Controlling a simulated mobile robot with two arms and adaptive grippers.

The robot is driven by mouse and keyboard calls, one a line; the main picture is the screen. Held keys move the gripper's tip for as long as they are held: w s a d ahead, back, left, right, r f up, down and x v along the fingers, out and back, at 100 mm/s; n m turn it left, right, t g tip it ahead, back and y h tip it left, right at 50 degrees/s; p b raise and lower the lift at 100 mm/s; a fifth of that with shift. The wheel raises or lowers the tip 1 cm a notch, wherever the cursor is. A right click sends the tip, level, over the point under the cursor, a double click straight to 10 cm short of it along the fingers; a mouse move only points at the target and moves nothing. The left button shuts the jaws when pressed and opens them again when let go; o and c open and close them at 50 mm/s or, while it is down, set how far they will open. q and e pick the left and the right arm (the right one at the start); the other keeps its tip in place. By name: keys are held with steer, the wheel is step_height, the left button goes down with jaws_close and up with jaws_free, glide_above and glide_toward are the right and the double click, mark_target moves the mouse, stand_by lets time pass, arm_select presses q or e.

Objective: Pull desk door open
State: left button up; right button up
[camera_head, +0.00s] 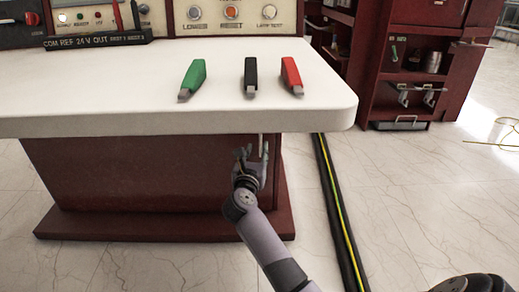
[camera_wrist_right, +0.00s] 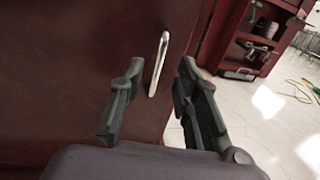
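The desk door (camera_head: 150,175) is a dark red panel under the white desk top, and it looks closed. Its slim, upright metal handle (camera_wrist_right: 158,65) is near the panel's right edge. The handle shows only partly in the head view, under the desk top's edge. My right gripper (camera_head: 253,160) is in front of the door by the handle. In the wrist view its two dark fingers are apart, one on each side of the handle, with a gap on both sides. I cannot tell how deep the handle lies between them. My left gripper is out of view.
Green (camera_head: 194,76), black (camera_head: 250,76) and red (camera_head: 291,75) pieces lie on the desk top (camera_head: 120,82). A black strip with a yellow-green line (camera_head: 335,205) runs along the floor right of the desk. A dark red cabinet (camera_head: 375,60) stands behind right.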

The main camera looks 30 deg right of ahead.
mark_target(260, 141)
steer(key=shift+b+x, duration=0.95)
steer(key=shift+x, duration=1.75)
steer(key=shift+c, duration=0.5)
jaws_close()
